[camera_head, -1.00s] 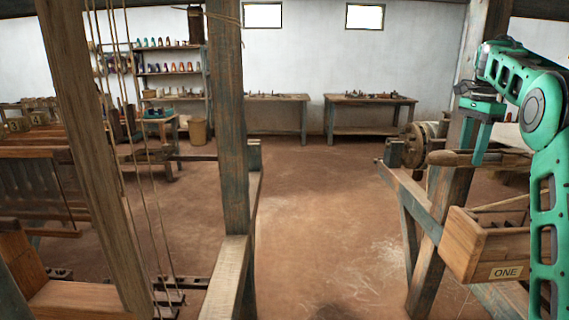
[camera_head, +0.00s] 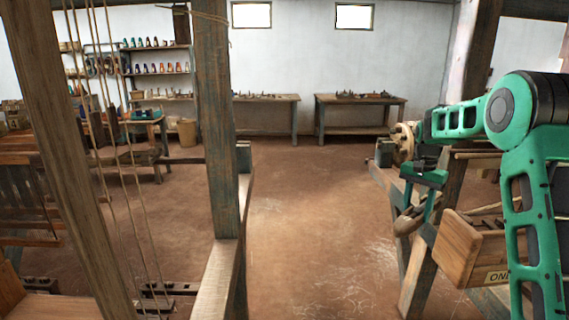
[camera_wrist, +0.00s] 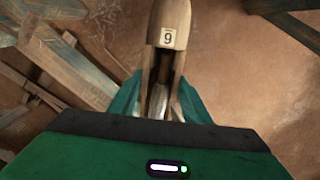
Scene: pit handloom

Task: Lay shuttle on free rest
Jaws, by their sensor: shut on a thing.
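The shuttle (camera_head: 404,224) is a pale wooden boat shape, held low in my gripper (camera_head: 419,204) at the right of the head view. It points roughly toward the head camera. In the wrist view the shuttle (camera_wrist: 171,22) shows a rounded end with a tag reading 9 and a hollow middle. My gripper (camera_wrist: 158,100) is shut on its sides, with the green fingers partly hidden behind it. Bare floor shows beneath the shuttle in the wrist view. I cannot make out a free rest in either view.
A wooden box (camera_head: 461,250) marked ONE is beside the shuttle on its right. A timber beam (camera_head: 384,178) and post stand close behind my gripper. Another loom frame post (camera_head: 215,130) stands left of centre. The floor (camera_head: 300,215) between is open; benches (camera_head: 360,98) line the back wall.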

